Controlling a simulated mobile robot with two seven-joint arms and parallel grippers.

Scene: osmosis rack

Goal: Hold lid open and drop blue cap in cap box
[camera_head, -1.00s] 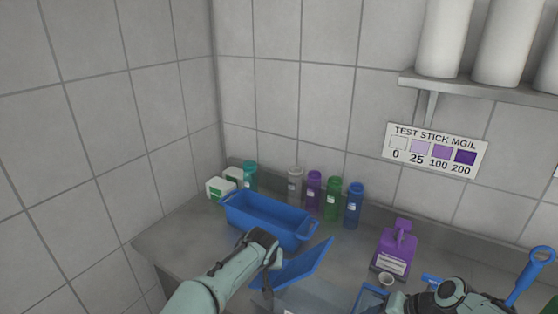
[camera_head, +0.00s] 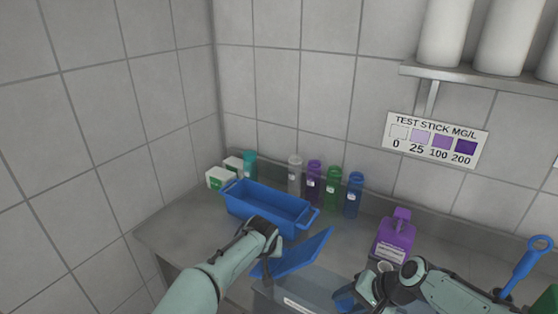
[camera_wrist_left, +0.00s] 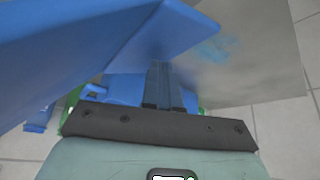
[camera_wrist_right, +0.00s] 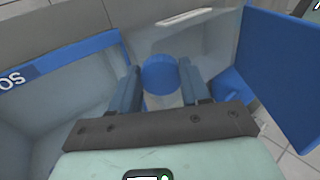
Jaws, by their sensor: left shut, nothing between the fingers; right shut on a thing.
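The blue lid (camera_head: 298,253) stands tilted open on the grey, see-through box (camera_head: 300,303) at the bottom of the head view. My left gripper (camera_head: 268,262) is beside the lid, its fingers shut with nothing between them. In the left wrist view the lid (camera_wrist_left: 75,45) spreads over the left, close to the shut fingers (camera_wrist_left: 163,85). My right gripper (camera_wrist_right: 160,85) is shut on the round blue cap (camera_wrist_right: 160,74), over the box interior. The raised lid (camera_wrist_right: 295,70) shows at the right there. The box's contents cannot be made out.
A blue tub (camera_head: 265,207) stands behind the lid. A purple bottle (camera_head: 395,240) stands behind my right gripper. Several coloured bottles (camera_head: 333,190) line the back wall.

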